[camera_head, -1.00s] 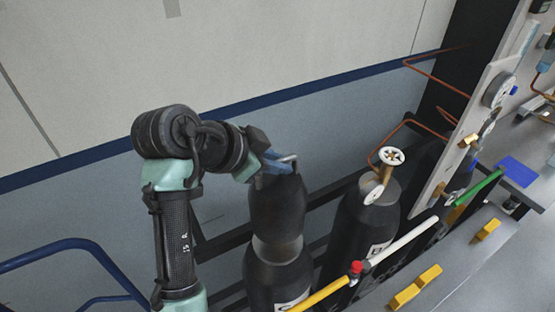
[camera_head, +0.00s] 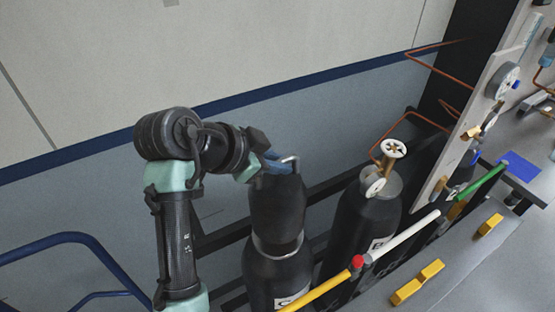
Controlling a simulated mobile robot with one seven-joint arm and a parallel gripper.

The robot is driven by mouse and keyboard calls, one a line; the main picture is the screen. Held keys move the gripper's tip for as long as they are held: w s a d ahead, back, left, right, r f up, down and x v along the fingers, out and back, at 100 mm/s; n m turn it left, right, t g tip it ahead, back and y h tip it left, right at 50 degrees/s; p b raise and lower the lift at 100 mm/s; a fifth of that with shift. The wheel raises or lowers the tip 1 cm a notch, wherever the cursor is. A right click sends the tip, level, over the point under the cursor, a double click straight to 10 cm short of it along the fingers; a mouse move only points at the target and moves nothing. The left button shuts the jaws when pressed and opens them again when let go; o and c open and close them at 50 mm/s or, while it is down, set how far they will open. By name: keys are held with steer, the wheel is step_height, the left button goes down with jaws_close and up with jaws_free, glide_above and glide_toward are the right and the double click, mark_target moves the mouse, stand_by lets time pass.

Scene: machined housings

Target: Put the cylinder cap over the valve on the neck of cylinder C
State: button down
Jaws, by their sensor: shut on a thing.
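The dark cylinder cap (camera_head: 277,207) sits upright over the neck of cylinder C (camera_head: 276,270), a black cylinder with a grey shoulder and a white label marked C. The valve is hidden, covered by the cap. The cap's lower edge meets the shoulder at a light ring; I cannot tell whether it is fully seated. My gripper (camera_head: 277,165) is shut on the metal handle (camera_head: 290,160) at the top of the cap, reaching in from the left.
A second black cylinder (camera_head: 362,222) with a white handwheel (camera_head: 393,149) and brass valve stands to the right. A yellow bar (camera_head: 328,287), white bar (camera_head: 400,238) and green bar (camera_head: 486,181) run in front. A blue tubular rail (camera_head: 60,246) is at the left.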

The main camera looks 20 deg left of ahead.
mark_target(271, 182)
steer(key=shift+f+b, duration=1.7)
steer(key=shift+f, duration=0.75)
steer(key=c, duration=0.8)
jaws_free()
steer(key=shift+o, duration=0.2)
steer(key=shift+f, duration=0.15)
steer(key=b+v, duration=0.1)
steer(key=v, duration=1.2)
